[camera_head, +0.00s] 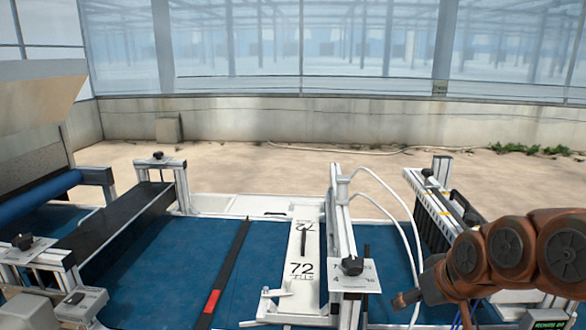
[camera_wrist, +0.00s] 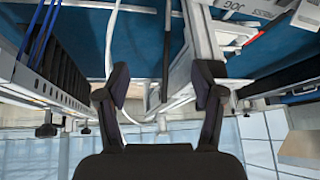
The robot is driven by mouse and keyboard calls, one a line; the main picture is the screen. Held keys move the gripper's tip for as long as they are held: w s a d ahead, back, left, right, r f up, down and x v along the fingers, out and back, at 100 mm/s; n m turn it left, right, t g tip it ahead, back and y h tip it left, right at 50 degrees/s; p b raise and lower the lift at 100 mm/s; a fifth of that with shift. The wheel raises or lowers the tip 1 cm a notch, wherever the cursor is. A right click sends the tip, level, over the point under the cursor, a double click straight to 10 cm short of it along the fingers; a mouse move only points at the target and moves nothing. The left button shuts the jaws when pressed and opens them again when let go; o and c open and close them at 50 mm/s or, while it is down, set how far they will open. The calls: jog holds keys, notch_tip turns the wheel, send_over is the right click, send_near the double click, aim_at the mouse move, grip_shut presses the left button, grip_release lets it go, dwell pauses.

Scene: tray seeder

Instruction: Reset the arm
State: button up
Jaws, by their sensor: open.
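My gripper (camera_wrist: 162,82) shows in the wrist view with its two dark fingers spread apart and nothing between them. The wrist view is upside down, with the glass wall at the bottom. In the head view my orange-brown arm is at the right edge, over the right part of the tray seeder (camera_head: 140,275). Only a small part at the arm's left end shows there, so the fingers cannot be made out clearly. White hoses (camera_head: 402,225) curve down close to the arm's left end.
A row of black and white parts (camera_head: 438,212) is behind the arm. Open concrete floor (camera_head: 260,165) lies beyond the machine, before a low wall.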

jog(key=s+a+f+g, duration=0.1)
jog(key=s+f+g, duration=0.1)
jog(key=s, duration=0.6)
jog(key=s+a+f+m+g+h, duration=0.1)
jog(key=s+a+f+g, duration=0.1)
jog(key=s, duration=0.6)
jog(key=s+a+f+m+g, duration=0.1)
jog(key=s+f+g, duration=0.3)
jog(key=s, duration=0.5)
jog(key=shift+a+h, duration=0.4)
jog(key=shift+a, duration=0.35)
jog(key=shift+s, duration=0.1)
